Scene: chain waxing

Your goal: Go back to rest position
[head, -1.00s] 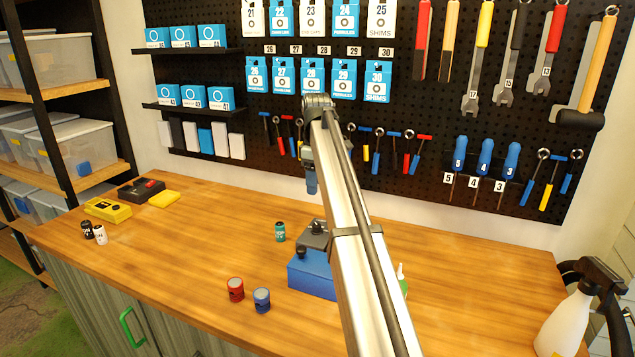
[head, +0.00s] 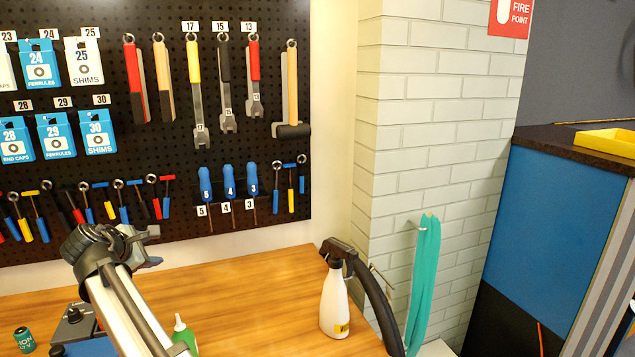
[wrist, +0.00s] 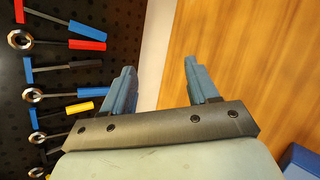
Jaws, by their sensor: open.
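My gripper shows in the wrist view (wrist: 160,85) with its two blue-grey fingers spread apart and nothing between them. In the head view my arm rises from the bottom left, and its wrist end hangs above the wooden workbench (head: 260,290) in front of the pegboard (head: 215,60). The fingertips are hard to make out in the head view. In the wrist view the bare bench top (wrist: 245,50) lies beyond the fingers, with hanging tools (wrist: 65,65) to the left.
A white spray bottle (head: 334,300) stands at the bench's right end.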

